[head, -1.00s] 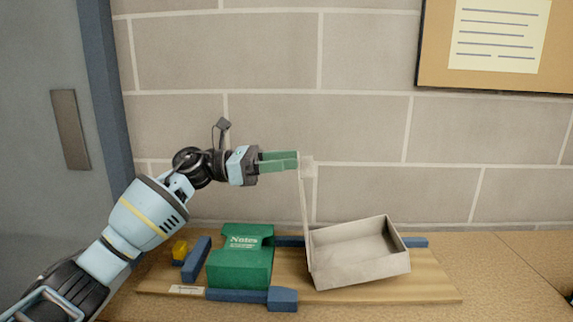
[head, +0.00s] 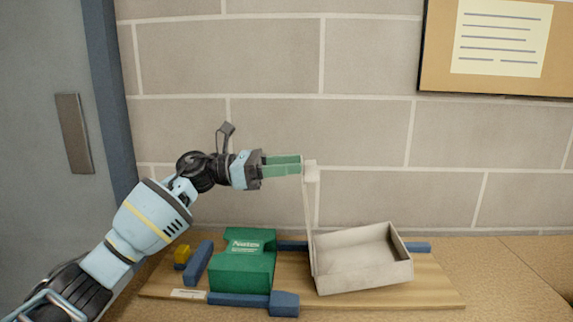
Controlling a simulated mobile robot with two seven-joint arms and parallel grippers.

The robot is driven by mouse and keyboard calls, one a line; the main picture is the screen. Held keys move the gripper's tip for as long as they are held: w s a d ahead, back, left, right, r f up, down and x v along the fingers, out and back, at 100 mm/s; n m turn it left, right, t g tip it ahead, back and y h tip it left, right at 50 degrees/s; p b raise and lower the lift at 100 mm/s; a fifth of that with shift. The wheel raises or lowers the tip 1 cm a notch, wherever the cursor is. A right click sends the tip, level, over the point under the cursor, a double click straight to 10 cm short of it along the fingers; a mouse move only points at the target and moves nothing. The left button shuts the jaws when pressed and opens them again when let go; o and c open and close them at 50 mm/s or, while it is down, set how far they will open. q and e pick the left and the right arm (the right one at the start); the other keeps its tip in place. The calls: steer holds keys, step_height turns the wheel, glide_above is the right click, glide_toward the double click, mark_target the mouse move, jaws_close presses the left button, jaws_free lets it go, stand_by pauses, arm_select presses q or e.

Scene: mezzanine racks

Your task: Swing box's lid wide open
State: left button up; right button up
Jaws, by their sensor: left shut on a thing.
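The light grey box (head: 365,278) sits tilted on a wooden board, its inside open and empty. Its lid (head: 309,225) stands about upright along the box's left side and shows nearly edge-on. My left gripper (head: 302,165), with green fingers, is at the lid's top edge, by a small pale tab (head: 311,172). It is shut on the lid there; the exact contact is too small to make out. My right gripper is not in view.
A green Notes box (head: 243,272) stands on the wooden board (head: 420,292), left of the lid, between blue blocks (head: 284,303). A small yellow block (head: 182,255) is farther left. A brick wall rises behind; the counter at right is clear.

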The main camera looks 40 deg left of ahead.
arm_select(q)
steer(key=shift+d+f, duration=0.15)
steer(key=shift+f, duration=0.35)
steer(key=o, duration=1.4)
steer(key=shift+w+r, duration=0.1)
steer(key=shift+w, duration=0.05)
steer(key=shift+r, duration=0.15)
steer(key=r+b+v, duration=0.1)
steer(key=v, duration=0.7)
steer(key=shift+f, duration=0.5)
